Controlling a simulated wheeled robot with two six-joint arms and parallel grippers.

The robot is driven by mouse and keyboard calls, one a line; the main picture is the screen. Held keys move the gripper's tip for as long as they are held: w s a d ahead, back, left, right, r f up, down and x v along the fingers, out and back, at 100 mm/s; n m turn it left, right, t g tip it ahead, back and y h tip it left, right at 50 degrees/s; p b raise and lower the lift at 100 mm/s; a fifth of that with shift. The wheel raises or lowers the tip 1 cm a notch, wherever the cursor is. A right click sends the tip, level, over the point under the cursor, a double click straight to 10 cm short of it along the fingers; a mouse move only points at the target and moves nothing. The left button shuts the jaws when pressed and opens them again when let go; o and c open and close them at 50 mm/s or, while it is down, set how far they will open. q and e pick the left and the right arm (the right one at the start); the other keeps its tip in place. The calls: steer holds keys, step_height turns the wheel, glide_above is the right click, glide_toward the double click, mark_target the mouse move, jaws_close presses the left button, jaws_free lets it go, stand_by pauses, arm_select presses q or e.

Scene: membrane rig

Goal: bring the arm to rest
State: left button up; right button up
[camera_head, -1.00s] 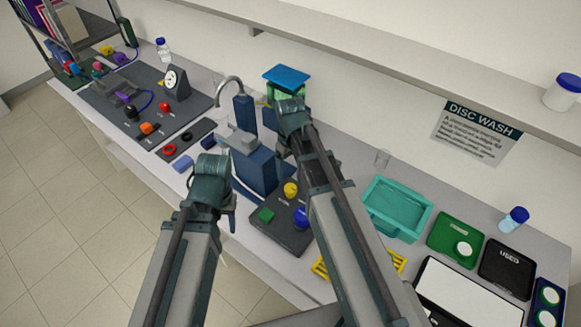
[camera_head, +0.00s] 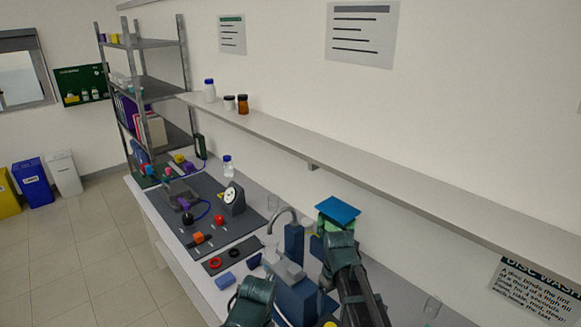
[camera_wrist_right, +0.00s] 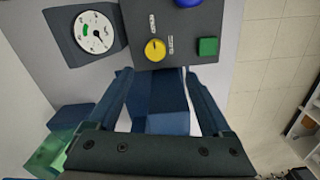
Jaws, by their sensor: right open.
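My right gripper (camera_head: 340,248) is at the bottom of the head view, just in front of a blue-topped green object (camera_head: 338,210). In the right wrist view its two fingers (camera_wrist_right: 165,100) are apart with nothing held between them. A blue block-shaped part of the rig (camera_wrist_right: 158,98) shows beyond and between the fingers; I cannot tell the distance. My left gripper (camera_head: 250,300) is at the bottom edge of the head view, partly cut off, and its fingers are not clear.
The right wrist view shows a dial gauge (camera_wrist_right: 95,33), a yellow knob (camera_wrist_right: 155,50) and a green button (camera_wrist_right: 208,46). In the head view a curved spout (camera_head: 285,212) stands beside the grippers. A long wall shelf (camera_head: 380,170) runs above the bench. A dark mat with parts (camera_head: 195,220) lies left.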

steer(key=shift+m+h, duration=0.6)
steer(key=shift+m, duration=0.1)
steer(key=s+a+f+b, duration=0.3)
steer(key=s+f+b, duration=0.1)
steer(key=s+a+f+b, duration=0.3)
steer(key=s+f+b, duration=0.1)
steer(key=s, duration=0.1)
steer(key=s+a+f+b, duration=0.3)
steer(key=s+f, duration=0.1)
steer(key=f, duration=0.1)
steer(key=shift+s+a+b, duration=0.25)
steer(key=shift+a+b, duration=0.05)
steer(key=shift+b, duration=0.1)
steer(key=shift+s+a, duration=0.1)
steer(key=shift+s, duration=0.05)
steer(key=shift+r, duration=0.1)
